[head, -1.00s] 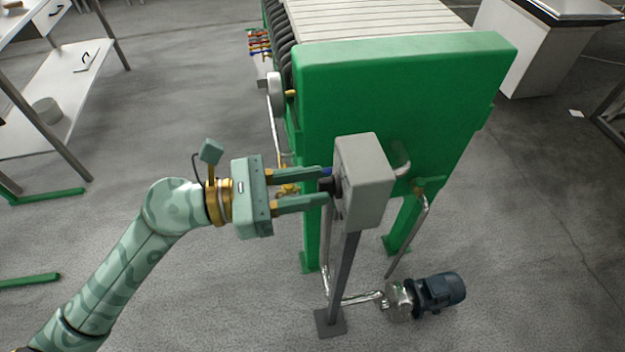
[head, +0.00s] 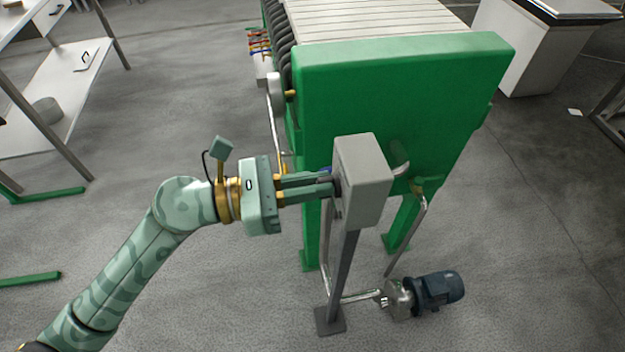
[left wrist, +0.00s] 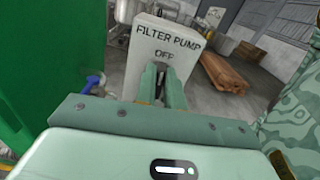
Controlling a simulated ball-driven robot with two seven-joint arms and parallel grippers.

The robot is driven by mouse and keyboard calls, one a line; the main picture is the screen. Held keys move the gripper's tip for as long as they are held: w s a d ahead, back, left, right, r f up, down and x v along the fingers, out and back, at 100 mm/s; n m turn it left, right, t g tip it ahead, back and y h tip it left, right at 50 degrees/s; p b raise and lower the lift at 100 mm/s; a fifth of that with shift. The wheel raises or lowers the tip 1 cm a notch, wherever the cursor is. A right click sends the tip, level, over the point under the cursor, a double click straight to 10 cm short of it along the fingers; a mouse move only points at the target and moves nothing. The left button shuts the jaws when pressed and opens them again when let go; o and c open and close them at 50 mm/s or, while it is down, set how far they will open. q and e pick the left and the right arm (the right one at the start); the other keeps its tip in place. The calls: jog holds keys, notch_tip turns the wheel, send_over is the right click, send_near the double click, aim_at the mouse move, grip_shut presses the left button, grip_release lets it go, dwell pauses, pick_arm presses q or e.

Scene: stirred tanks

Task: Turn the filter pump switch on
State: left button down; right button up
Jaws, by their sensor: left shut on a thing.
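The grey filter pump switch box (head: 362,180) stands on a post in front of the green filter press. In the left wrist view its face (left wrist: 165,42) reads "FILTER PUMP" with "OFF" below. My left gripper (head: 332,184) reaches it from the left, with its fingers close together at the box's left face. It is shut on the dark switch knob, which the fingers mostly hide. In the left wrist view the fingers (left wrist: 164,82) point at the box just under "OFF". How the knob is turned cannot be seen. My right gripper is not in view.
The green filter press (head: 400,110) stands right behind the box. A pump with a dark motor (head: 438,290) sits on the floor at the post's right. A shelf table (head: 50,130) is at the far left. The floor between is clear.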

pick_arm(q)
jog(key=shift+w+a+f+n+p, duration=0.1)
jog(key=shift+w+f+n+p, duration=0.1)
jog(key=shift+n+p, duration=2.3)
jog(key=shift+w+f+n+p, duration=0.15)
jog(key=shift+n+p, duration=1.55)
jog(key=shift+n, duration=1.55)
jog(key=shift+w+a+f+n+p, duration=0.1)
jog(key=shift+w+f+n+p, duration=0.1)
jog(key=shift+n+p, duration=2.3)
pick_arm(e)
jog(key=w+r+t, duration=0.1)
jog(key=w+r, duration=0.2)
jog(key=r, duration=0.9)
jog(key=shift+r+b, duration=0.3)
jog(key=shift+b, duration=0.1)
pick_arm(q)
jog(key=shift+n, duration=0.45)
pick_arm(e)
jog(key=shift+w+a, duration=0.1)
pick_arm(q)
jog(key=c, duration=1.5)
grip_release()
